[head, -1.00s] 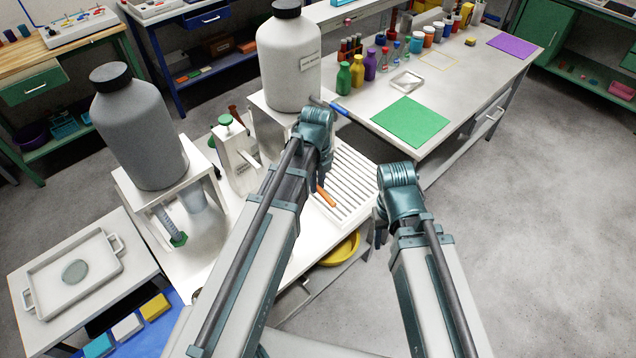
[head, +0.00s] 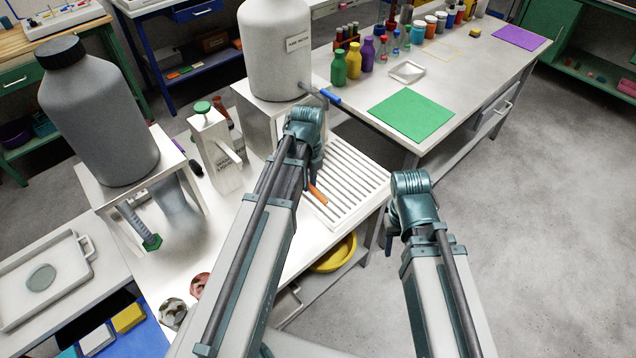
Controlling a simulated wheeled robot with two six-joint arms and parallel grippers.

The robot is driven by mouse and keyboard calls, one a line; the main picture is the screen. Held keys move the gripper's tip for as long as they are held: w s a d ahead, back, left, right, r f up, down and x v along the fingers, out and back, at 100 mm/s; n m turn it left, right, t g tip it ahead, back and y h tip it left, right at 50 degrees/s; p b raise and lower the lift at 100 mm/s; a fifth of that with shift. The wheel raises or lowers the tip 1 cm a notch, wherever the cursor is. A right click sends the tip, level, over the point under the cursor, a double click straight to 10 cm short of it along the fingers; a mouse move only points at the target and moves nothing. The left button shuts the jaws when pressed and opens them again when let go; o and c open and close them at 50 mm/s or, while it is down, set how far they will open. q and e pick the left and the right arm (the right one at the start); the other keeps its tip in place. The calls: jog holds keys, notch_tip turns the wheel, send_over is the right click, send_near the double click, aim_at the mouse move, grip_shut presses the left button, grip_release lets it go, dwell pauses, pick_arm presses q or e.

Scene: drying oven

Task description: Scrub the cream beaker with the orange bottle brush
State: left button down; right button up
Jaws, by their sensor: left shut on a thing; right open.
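My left gripper (head: 314,178) points down over the white slatted rack and is shut. An orange handle (head: 318,194), which looks like the bottle brush's, shows at its fingertips; the rest of the brush is hidden. A round cream thing with dark blotches (head: 173,314), seemingly the cream beaker, stands at the near left of the white bench, left of my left arm. A similar red blotched one (head: 200,286) is beside it, partly covered by that arm. My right gripper (head: 389,240) is open and empty, beyond the bench's right edge.
The slatted rack (head: 352,185) lies under my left gripper. A yellow bowl (head: 335,255) sits below the bench. Floor at right is clear.

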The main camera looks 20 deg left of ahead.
pick_arm(q)
jog(key=a+f+b, duration=0.3)
jog(key=f+b, duration=0.1)
jog(key=f, duration=0.2)
jog(key=shift+a+f+n+b, duration=0.15)
jog(key=shift+a+n+b, duration=0.15)
pick_arm(e)
notch_tip(320, 180, down, 6)
jog(key=shift+f, duration=0.15)
pick_arm(q)
notch_tip(320, 180, down, 7)
jog(key=b, duration=0.7)
pick_arm(e)
notch_tip(320, 180, down, 7)
pick_arm(q)
jog(key=shift+s, duration=0.1)
